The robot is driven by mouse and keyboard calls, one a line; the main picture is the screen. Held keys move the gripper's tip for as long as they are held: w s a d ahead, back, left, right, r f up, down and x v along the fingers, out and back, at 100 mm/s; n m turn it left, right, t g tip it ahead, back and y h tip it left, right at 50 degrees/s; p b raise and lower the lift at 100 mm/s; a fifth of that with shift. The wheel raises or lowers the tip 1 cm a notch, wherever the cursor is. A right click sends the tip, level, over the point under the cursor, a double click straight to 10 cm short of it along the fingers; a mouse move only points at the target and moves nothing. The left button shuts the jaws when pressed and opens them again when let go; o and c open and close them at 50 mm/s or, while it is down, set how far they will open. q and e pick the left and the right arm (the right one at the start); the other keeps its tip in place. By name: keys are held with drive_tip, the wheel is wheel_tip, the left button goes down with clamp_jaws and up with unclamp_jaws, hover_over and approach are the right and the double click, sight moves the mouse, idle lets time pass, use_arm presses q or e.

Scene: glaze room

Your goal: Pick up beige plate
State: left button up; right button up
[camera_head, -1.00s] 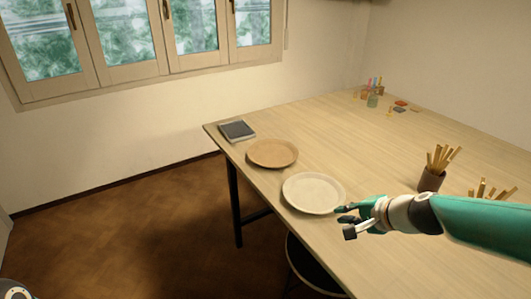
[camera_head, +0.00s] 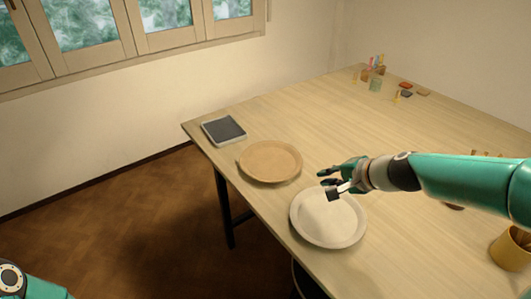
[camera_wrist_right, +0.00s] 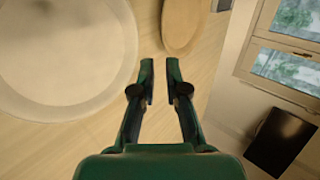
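A pale beige plate (camera_head: 328,228) lies flat near the table's front-left edge. A darker tan plate (camera_head: 270,162) lies just behind it to the left. My right gripper (camera_head: 328,183) is over the far rim of the pale plate, near the gap between the plates; its exact height is hard to tell. In the right wrist view, the gripper (camera_wrist_right: 160,64) has its fingers apart with nothing between them. That view shows the pale plate (camera_wrist_right: 60,50) at left and part of the tan plate (camera_wrist_right: 181,22) at top. My left gripper is out of view.
The wooden table (camera_head: 300,115) has clear room behind the plates. A dark-topped flat object (camera_head: 224,130) lies at its left corner. A yellow container (camera_head: 510,250) stands at right, and small jars (camera_head: 375,84) stand at the back. My right forearm hides part of the right side.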

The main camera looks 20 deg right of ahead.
drive_tip(key=b, duration=0.2)
approach(287, 178)
drive_tip(key=x, duration=0.3)
drive_tip(key=shift+w+d+f, duration=0.1)
drive_tip(key=shift+w+f, duration=0.1)
drive_tip(key=shift+w, duration=0.05)
drive_tip(key=shift+x, duration=2.9)
drive_tip(key=shift+s+f, duration=0.1)
drive_tip(key=shift+s, duration=0.1)
clamp_jaws()
